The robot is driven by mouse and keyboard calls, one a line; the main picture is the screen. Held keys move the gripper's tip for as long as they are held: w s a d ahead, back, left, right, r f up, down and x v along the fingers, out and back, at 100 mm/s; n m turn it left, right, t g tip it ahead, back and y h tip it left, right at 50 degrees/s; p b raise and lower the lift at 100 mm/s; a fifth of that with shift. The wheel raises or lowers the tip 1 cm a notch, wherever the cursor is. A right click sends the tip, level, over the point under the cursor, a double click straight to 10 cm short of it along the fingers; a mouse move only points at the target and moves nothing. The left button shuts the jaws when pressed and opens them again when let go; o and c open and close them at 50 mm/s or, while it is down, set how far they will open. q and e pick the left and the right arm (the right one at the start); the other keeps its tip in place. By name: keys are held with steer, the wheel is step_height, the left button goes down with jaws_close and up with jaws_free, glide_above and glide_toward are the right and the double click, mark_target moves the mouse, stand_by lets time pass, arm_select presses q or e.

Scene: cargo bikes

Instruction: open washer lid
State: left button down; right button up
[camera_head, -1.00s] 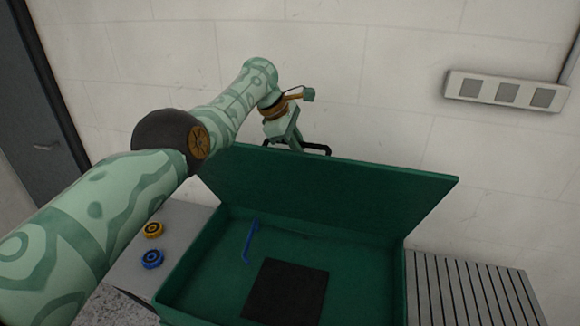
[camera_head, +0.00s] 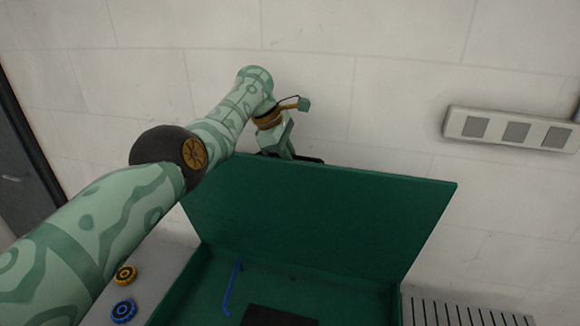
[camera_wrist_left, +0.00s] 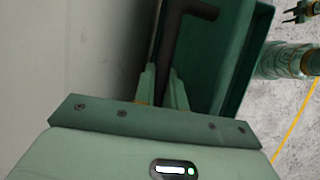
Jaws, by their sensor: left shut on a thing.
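The washer is a green box (camera_head: 190,285) with its green lid (camera_head: 320,215) raised steeply, leaning back toward the wall. A dark bar handle (camera_head: 308,159) shows at the lid's upper edge, partly hidden by my left gripper (camera_head: 288,153). In the left wrist view the handle (camera_wrist_left: 180,30) runs up and bends right, and my left gripper (camera_wrist_left: 163,82) is shut on it. The inside of the box is open to view. A dark green claw-like part, seemingly my right gripper (camera_wrist_left: 297,14), shows small at the wrist view's upper right; its opening is unclear.
A blue hooked tool (camera_head: 232,288) and a black mat (camera_head: 278,316) lie in the box. Yellow (camera_head: 125,275) and blue (camera_head: 123,311) knobs sit on the grey surface at left. A slatted surface (camera_head: 465,312) is at right. The wall (camera_head: 400,100) stands close behind the lid.

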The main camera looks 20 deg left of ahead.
arm_select(q)
steer(key=shift+f, duration=0.15)
steer(key=c, duration=1.5)
jaws_free()
steer(key=shift+o, duration=0.2)
